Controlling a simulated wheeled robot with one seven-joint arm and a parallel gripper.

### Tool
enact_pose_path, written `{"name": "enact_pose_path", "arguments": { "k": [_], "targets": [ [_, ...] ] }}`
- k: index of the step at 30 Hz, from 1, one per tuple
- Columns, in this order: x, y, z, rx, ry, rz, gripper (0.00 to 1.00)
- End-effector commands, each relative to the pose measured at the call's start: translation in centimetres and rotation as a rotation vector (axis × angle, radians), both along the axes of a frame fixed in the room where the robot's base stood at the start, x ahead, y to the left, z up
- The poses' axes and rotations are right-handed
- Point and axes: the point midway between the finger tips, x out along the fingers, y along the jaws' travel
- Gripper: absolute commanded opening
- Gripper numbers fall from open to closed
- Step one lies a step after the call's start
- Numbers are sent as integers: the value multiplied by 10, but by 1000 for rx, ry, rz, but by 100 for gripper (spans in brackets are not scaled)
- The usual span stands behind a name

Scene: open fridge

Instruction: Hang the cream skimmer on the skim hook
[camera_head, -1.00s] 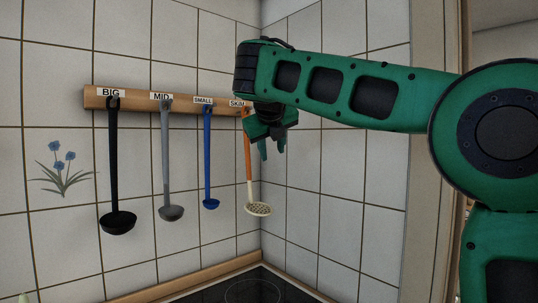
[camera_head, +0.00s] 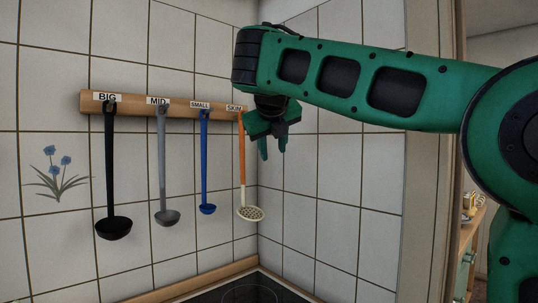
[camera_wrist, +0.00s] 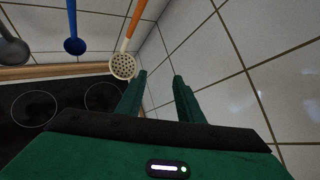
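The cream skimmer (camera_head: 249,213) has an orange upper handle and a perforated cream head. It hangs at the right end of the wooden rail (camera_head: 150,105), under the SKIM label (camera_head: 234,108); its hook is too small to make out. It also shows in the wrist view (camera_wrist: 123,66), left of my fingers. My gripper (camera_head: 272,152) points down just right of the skimmer's handle, apart from it. In the wrist view my gripper (camera_wrist: 157,82) has its two fingers spread with nothing between them.
A black ladle (camera_head: 112,228), a grey ladle (camera_head: 166,217) and a blue ladle (camera_head: 207,208) hang left of the skimmer under BIG, MID and SMALL. A tiled wall corner is close behind my gripper. A dark hob (camera_wrist: 62,100) lies below.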

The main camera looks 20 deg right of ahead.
Motion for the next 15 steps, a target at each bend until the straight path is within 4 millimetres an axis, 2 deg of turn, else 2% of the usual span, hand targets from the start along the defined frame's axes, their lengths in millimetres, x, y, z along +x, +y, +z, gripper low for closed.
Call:
{"name": "enact_pose_path", "arguments": {
  "k": [15],
  "targets": [
    [-19, 1, 9, 0, 0, 0, 34]
  ]
}}
